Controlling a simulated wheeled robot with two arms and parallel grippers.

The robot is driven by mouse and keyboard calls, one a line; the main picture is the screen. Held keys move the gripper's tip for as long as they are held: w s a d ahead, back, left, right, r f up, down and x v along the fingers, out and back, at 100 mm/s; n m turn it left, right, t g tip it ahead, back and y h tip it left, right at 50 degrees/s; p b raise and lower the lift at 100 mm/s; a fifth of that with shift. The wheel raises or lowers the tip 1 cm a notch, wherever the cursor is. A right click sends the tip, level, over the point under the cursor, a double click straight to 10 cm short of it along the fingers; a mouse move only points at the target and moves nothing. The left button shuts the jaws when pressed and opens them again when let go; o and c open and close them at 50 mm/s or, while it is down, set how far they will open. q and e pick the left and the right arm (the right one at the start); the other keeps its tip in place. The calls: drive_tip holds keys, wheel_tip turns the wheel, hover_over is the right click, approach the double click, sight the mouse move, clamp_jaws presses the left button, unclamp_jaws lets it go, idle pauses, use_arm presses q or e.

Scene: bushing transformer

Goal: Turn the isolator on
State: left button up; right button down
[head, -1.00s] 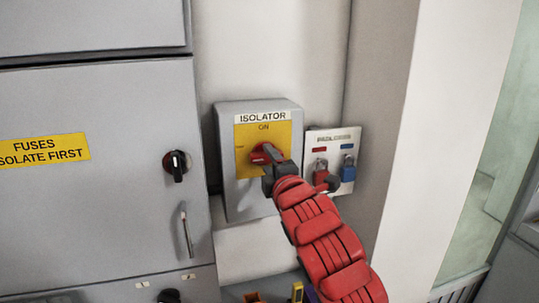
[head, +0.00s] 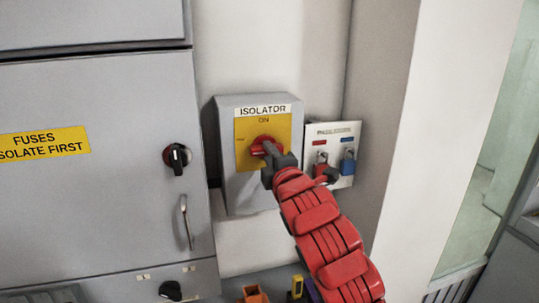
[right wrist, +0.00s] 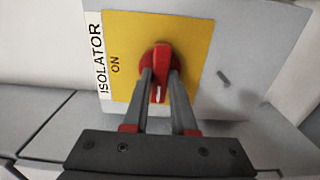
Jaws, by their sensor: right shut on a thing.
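The isolator (head: 231,190) is a grey box on the wall with a yellow plate (head: 282,120) marked ON at its top. Its red rotary knob (head: 257,147) is in the middle of the plate. My right gripper (head: 270,150) is shut on the knob's handle and partly hides it. In the right wrist view, the two fingers flank the red knob (right wrist: 161,57). A white mark on the handle there faces the gripper, at a right angle to the ON label (right wrist: 115,66). My left gripper is not in view.
A small white panel (head: 343,133) with a red padlock (head: 320,163) and a blue padlock (head: 347,161) is close on the right, beside my right arm. A grey cabinet (head: 90,200) with a black knob (head: 177,158) and handle (head: 187,222) stands left. Coloured items lie below.

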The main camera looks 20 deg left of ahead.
drive_tip(key=shift+f, duration=0.1)
drive_tip(key=shift+f+m+b, duration=0.1)
drive_tip(key=shift+m+b, duration=8.9)
drive_tip(key=shift+b, duration=0.4)
drive_tip(key=c, duration=0.7)
unclamp_jaws()
drive_tip(key=shift+d, duration=0.1)
